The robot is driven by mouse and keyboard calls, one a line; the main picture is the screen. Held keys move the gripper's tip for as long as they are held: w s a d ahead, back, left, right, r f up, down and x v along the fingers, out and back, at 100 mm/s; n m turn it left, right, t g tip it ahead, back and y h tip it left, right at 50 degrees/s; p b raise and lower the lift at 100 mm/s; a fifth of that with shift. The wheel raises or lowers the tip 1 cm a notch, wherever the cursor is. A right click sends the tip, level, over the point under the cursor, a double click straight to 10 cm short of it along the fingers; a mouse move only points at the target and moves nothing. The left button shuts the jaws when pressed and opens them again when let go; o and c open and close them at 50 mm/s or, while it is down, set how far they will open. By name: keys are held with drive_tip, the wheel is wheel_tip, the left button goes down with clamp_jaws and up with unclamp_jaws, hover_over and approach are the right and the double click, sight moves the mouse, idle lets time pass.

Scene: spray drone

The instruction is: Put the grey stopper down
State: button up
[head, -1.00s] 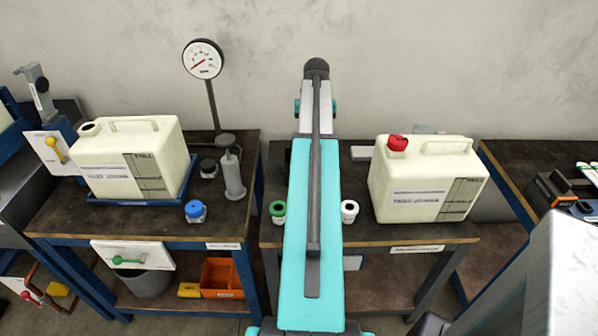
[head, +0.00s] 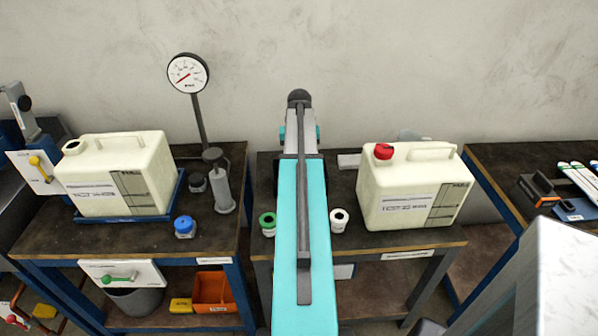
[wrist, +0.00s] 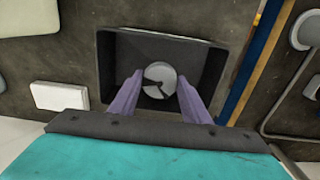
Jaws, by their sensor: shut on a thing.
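The grey stopper (wrist: 160,80) is a round disc with a notched face. In the wrist view it sits between the two fingers of my gripper (wrist: 160,92), which is shut on it. It is over a dark rectangular tray (wrist: 120,48) with raised walls. I cannot tell whether the stopper touches the tray floor. In the head view my arm hides the gripper, the stopper and the tray.
A white box (wrist: 58,95) lies left of the tray. A blue table edge and gap (wrist: 250,62) run to its right. In the head view, green-capped (head: 268,222) and white (head: 339,220) bottles flank my arm; a red-capped canister (head: 415,190) stands right.

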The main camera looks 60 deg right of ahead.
drive_tip(key=shift+f, duration=0.2)
drive_tip(key=shift+f+p, duration=0.3)
drive_tip(key=shift+f, duration=1.55)
drive_tip(key=o, duration=1.4)
drive_tip(key=shift+r, duration=0.2)
drive_tip(key=shift+r+b, duration=1.05)
drive_tip(key=shift+r, duration=4.8)
